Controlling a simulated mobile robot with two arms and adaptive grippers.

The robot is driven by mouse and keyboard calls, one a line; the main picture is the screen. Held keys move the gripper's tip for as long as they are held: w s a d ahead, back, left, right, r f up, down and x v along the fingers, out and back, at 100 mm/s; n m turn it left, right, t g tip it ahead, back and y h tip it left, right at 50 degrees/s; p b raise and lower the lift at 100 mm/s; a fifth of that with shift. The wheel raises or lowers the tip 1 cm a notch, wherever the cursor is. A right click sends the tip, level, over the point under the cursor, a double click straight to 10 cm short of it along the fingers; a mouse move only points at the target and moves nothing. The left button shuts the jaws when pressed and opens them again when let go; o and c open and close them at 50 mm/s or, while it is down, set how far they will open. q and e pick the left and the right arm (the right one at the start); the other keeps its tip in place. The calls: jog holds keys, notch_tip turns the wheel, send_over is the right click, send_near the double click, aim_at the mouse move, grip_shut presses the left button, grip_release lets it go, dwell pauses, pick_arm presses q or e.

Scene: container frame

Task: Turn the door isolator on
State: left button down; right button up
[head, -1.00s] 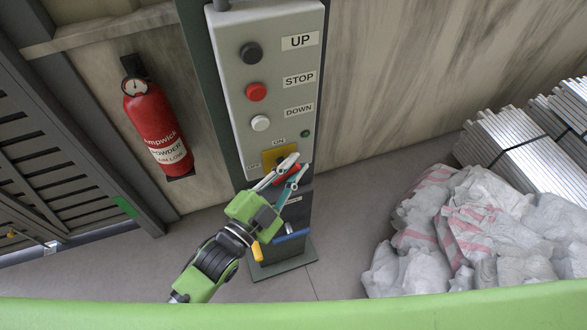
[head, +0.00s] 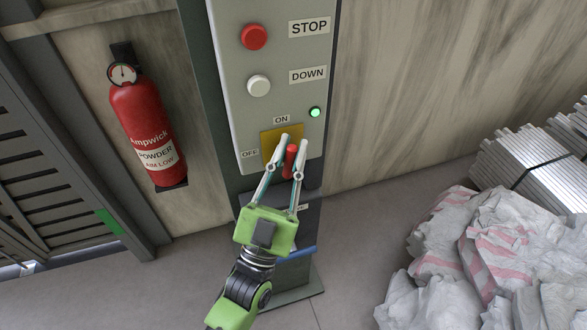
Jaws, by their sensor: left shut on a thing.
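The door isolator is a yellow plate (head: 269,142) with a red handle (head: 290,160), low on the grey control box (head: 230,110). ON is printed above the plate and OFF to its left. The red handle stands close to upright in the picture. My left gripper (head: 292,146) is shut on the red handle, with one finger on each side of it. The fingers hide part of the plate and the handle's pivot. The small indicator lamp (head: 315,112) to the right of the plate glows green. My right gripper is not in view.
Above the isolator are a white DOWN button (head: 258,85) and a red STOP button (head: 254,37). A fire extinguisher (head: 145,125) hangs on the wall at left. White sacks (head: 500,250) and stacked metal bars (head: 520,150) lie at right. The floor between is clear.

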pick_arm(q)
jog(key=shift+a+f+n+t+y+b, duration=0.15)
jog(key=shift+n+t+y+b, duration=0.5)
jog(key=shift+n, duration=0.35)
jog(key=shift+d+f+n+t+y+b, duration=0.15)
jog(key=shift+n+t+y+b, duration=0.3)
jog(key=shift+n+y+b, duration=0.45)
jog(key=shift+a, duration=0.1)
jog(key=c, duration=2.2)
grip_release()
jog(key=shift+c, duration=0.2)
jog(key=shift+r, duration=0.15)
jog(key=v, duration=1.2)
